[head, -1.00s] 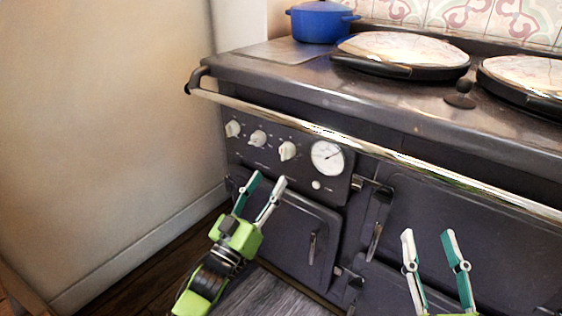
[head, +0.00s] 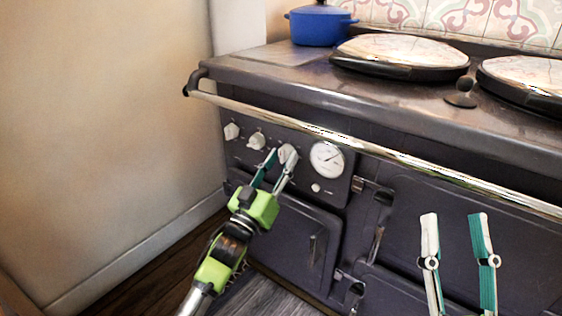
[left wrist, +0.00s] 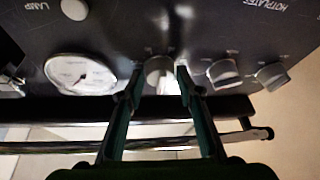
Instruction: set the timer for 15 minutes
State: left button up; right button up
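Three pale knobs sit in a row on the dark stove panel, left of a round white dial gauge (head: 327,158). They are a left knob (head: 231,131), a middle knob (head: 256,140) and a right knob (head: 287,152). I cannot read which one is the timer. My left gripper (head: 281,157) is open at the right knob. In the left wrist view that knob (left wrist: 160,74) lies between the fingertips (left wrist: 160,78), one finger on each side; firm contact is not clear. My right gripper (head: 454,217) is open and empty before the oven doors.
A chrome rail (head: 330,134) runs across the stove front above the panel. A blue pot (head: 319,25) and two round hotplate lids (head: 402,52) are on top. A wall (head: 110,130) stands left of the stove.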

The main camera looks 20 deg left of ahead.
pick_arm(q)
jog(key=c, duration=0.5)
pick_arm(e)
jog(key=shift+w, duration=0.1)
